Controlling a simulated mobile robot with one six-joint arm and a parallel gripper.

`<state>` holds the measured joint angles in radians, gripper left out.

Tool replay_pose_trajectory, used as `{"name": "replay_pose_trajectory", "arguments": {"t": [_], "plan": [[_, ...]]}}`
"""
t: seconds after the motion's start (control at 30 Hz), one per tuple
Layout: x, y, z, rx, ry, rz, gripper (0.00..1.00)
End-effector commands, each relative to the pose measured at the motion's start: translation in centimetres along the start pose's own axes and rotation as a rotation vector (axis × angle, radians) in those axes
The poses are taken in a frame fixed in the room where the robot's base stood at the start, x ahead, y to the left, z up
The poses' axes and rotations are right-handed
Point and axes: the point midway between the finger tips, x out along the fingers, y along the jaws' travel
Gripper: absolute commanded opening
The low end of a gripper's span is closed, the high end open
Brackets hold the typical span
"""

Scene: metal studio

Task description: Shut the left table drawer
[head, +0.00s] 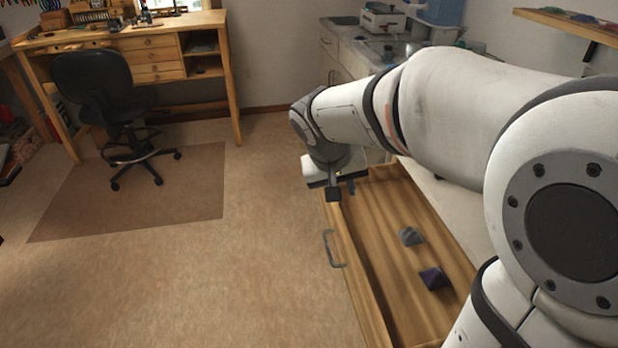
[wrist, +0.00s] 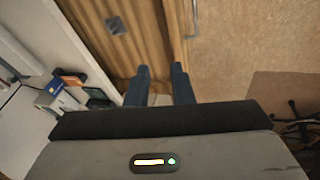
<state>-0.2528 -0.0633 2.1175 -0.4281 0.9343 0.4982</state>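The wooden drawer (head: 352,268) stands pulled out, its interior open to view from above. Its metal handle (head: 333,249) is on the left-facing front; the handle (wrist: 190,22) also shows at the top of the wrist view. A grey pyramid (head: 410,236) and a dark purple pyramid (head: 434,278) lie inside. My gripper (head: 341,190) is over the far front corner of the drawer. In the wrist view its two fingers (wrist: 160,88) are apart with nothing between them, and the drawer's front edge appears behind them. I cannot tell whether they touch it.
A counter (head: 362,58) with equipment stands beyond the arm. A wooden workbench (head: 155,58) and a black chair (head: 105,95) on a brown mat (head: 190,195) are at the back left. The floor (head: 240,285) in front of the drawer is clear.

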Motion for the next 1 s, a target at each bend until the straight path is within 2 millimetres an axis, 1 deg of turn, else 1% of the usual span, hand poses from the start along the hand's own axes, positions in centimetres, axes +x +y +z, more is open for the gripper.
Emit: {"name": "replay_pose_trajectory", "arguments": {"t": [0.03, 0.1, 0.17, 0.2, 0.23, 0.3, 0.43, 0.5, 0.57, 0.67, 0.73, 0.87, 1.0], "plan": [[3.6, -2.2, -0.8, -0.011, 0.011, 0.025, 0.17], [6.1, -4.3, -2.4, -0.011, 0.037, 0.060, 0.11], [8.2, -6.2, -3.7, -0.013, 0.062, 0.088, 0.06], [9.4, -7.5, -4.5, -0.013, 0.079, 0.104, 0.03], [10.3, -8.4, -5.1, -0.012, 0.092, 0.115, 0.00], [12.1, -10.4, -6.2, -0.012, 0.120, 0.137, 0.00], [14.0, -13.0, -7.6, -0.008, 0.163, 0.162, 0.00], [14.5, -13.8, -8.1, -0.008, 0.177, 0.170, 0.00], [14.7, -14.1, -8.3, -0.006, 0.183, 0.173, 0.00], [15.3, -14.1, -8.5, -0.005, 0.185, 0.176, 0.00], [16.1, -13.9, -8.7, -0.005, 0.184, 0.176, 0.00], [18.5, -13.5, -9.0, -0.004, 0.182, 0.176, 0.00], [21.6, -13.0, -9.6, -0.004, 0.182, 0.176, 0.00]]}}
